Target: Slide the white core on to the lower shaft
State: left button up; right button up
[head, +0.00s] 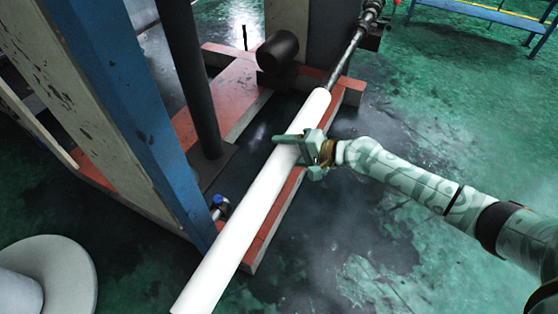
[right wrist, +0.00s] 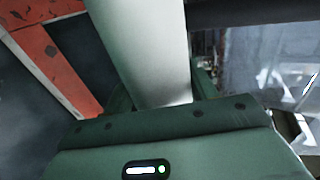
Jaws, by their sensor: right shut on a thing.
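The white core (head: 250,210) is a long plain tube, tilted across the head view from the bottom edge up to the lower shaft. The lower shaft (head: 347,57) is a dark metal rod running up to the right to a fitting. The core's far end meets the shaft's visible near part; whether the shaft is inside the core cannot be told. My right gripper (head: 294,141) is shut on the core below its far end. In the right wrist view the core (right wrist: 143,45) runs between the fingers. My left gripper is not in view.
A blue and cream post (head: 130,110) stands left of the core. A dark upright column (head: 192,80) and a black roller end (head: 278,50) stand behind it. A red-topped base frame (head: 225,95) runs beneath. The green floor (head: 440,110) at right is open around my arm.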

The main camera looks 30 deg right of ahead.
jog(key=shift+w+d+r, duration=0.1)
jog(key=shift+w+d, duration=0.85)
jog(key=shift+d, duration=0.4)
jog(key=shift+w+d, duration=1)
jog(key=shift+d, duration=0.4)
jog(key=shift+w+d+r, duration=0.1)
jog(key=shift+w+d, duration=0.85)
jog(key=shift+d, duration=0.4)
